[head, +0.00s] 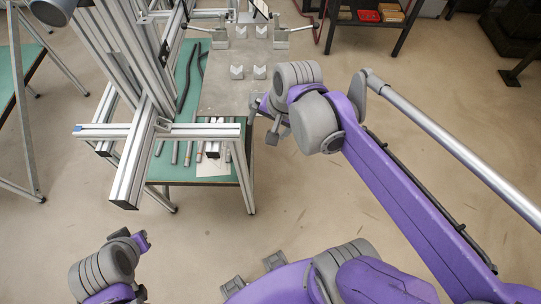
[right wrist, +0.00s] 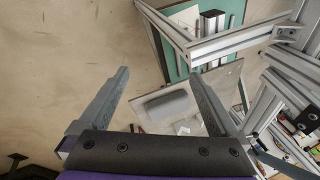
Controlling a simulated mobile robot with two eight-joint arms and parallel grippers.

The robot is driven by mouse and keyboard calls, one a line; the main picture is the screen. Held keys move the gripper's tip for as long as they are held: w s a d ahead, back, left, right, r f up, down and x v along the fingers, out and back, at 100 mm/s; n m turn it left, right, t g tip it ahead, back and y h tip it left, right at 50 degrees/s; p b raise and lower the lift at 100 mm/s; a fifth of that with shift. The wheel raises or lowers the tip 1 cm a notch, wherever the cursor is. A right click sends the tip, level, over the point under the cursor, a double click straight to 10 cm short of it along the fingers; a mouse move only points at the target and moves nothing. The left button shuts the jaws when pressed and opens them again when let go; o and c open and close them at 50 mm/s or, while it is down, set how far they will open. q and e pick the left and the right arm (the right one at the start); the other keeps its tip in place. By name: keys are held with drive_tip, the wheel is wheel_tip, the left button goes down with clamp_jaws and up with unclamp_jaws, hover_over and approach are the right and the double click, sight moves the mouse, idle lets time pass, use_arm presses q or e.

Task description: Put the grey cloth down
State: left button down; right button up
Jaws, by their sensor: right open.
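My right gripper (head: 262,120) is open, over the near right edge of the green worktable (head: 185,172). In the right wrist view its two fingers (right wrist: 160,76) stand wide apart with nothing between them. A smooth grey piece that looks like the grey cloth (right wrist: 166,107) lies on a pale grey plate (right wrist: 228,76), beyond and below the fingers. I cannot make out the cloth in the head view, where the right wrist covers part of the plate. My left wrist (head: 105,262) is at the lower left; its fingers cannot be made out.
An aluminium profile frame (head: 128,180) rises at the left of the worktable. Clamps (head: 290,40) and pale V-blocks (head: 237,72) sit on the plate. Dark rods or cables (head: 188,75) lie beside it. A dark table with coloured bins (head: 368,16) stands at the back.

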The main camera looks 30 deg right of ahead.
drive_tip(key=s+a+f+n+t+h, duration=0.1)
drive_tip(key=s+a+f+n+t, duration=0.1)
drive_tip(key=s+f+n, duration=0.4)
drive_tip(key=s+a+n, duration=0.1)
drive_tip(key=n, duration=0.3)
drive_tip(key=shift+s+a, duration=0.15)
drive_tip(key=shift+a, duration=0.15)
drive_tip(key=shift+o, duration=0.2)
idle(0.3)
